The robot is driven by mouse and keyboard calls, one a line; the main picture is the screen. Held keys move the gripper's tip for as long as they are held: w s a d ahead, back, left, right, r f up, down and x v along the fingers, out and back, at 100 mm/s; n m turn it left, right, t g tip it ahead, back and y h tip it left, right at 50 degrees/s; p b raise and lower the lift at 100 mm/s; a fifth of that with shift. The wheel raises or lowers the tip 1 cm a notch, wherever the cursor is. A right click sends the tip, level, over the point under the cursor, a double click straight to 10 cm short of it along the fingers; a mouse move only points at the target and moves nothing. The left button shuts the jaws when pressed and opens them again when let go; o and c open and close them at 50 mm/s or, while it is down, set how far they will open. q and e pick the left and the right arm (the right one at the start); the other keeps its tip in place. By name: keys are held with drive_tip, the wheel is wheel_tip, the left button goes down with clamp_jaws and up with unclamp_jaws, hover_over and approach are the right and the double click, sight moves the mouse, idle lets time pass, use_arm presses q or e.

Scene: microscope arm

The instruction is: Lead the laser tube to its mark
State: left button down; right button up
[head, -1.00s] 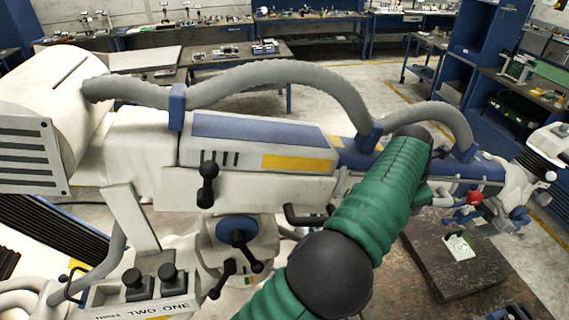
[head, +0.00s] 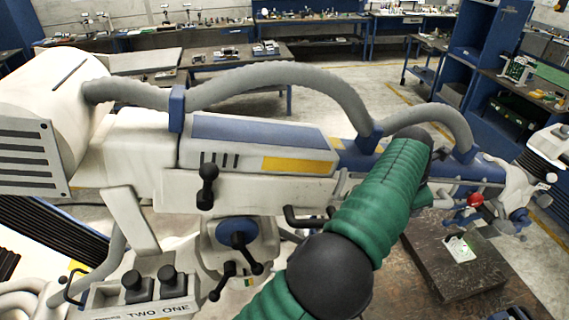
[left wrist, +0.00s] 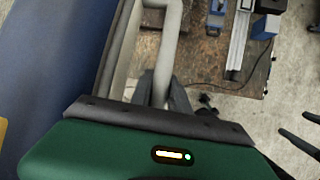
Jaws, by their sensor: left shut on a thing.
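The laser tube (head: 260,140) is a long white and blue housing with a yellow patch, carried level across the middle of the head view. In the left wrist view its blue side (left wrist: 50,70) fills the left. A pale grey bar handle (left wrist: 163,55) runs beside it. My left gripper (left wrist: 163,97) is shut on this handle. In the head view my green left arm hides the gripper and part of the tube.
A dark steel table (head: 440,285) lies at the lower right. A red ball knob (head: 475,200) and white jointed parts sit at the tube's right end. A grey hose (head: 290,72) arches over the tube. Benches line the back. Dark prongs (left wrist: 300,142) show in the wrist view, unclear what.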

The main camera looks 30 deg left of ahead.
use_arm(q)
drive_tip(key=shift+a+r, duration=0.2)
drive_tip(key=shift+r, duration=0.25)
drive_tip(key=shift+a, duration=0.1)
drive_tip(key=shift+s+b, duration=0.15)
drive_tip(key=shift+b, duration=0.15)
drive_tip(key=shift+s+a+r, duration=0.25)
drive_tip(key=shift+s+a, duration=0.25)
drive_tip(key=shift+a, duration=0.05)
drive_tip(key=shift+a+r, duration=0.1)
